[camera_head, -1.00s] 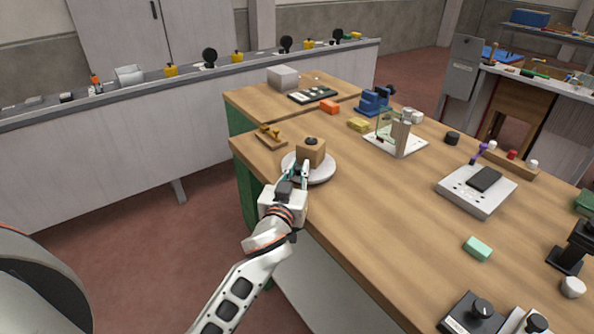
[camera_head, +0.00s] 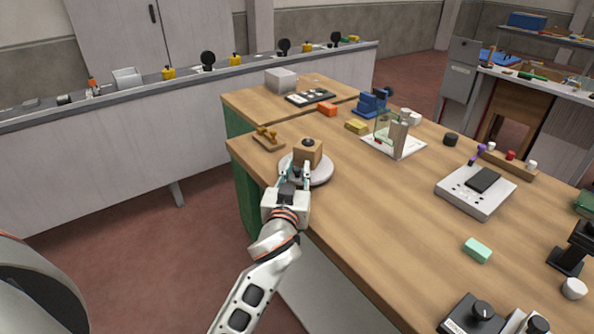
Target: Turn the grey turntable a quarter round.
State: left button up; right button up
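The grey turntable (camera_head: 322,174) is a round pale disc on the wooden bench near its left edge. A tan block (camera_head: 308,152) with a dark round knob on top stands on it. My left gripper (camera_head: 294,167) is at the turntable's near left side, low in front of the block. Its fingers are apart, and nothing shows clearly held between them. The gripper hides part of the disc's near left rim, and I cannot tell whether the fingertips touch the disc or the block. My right gripper is not in view.
A small wooden rack with yellow-brown pieces (camera_head: 267,138) lies just behind and left of the turntable. A white base with upright plates (camera_head: 388,144) stands to the right, and a white device (camera_head: 463,197) beyond.

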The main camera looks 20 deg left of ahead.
pick_arm(q)
jog(key=shift+f, duration=0.1)
jog(key=shift+s+d, duration=0.2)
jog(key=shift+s, duration=0.25)
jog(key=v, duration=0.6)
jog(key=shift+s, duration=0.3)
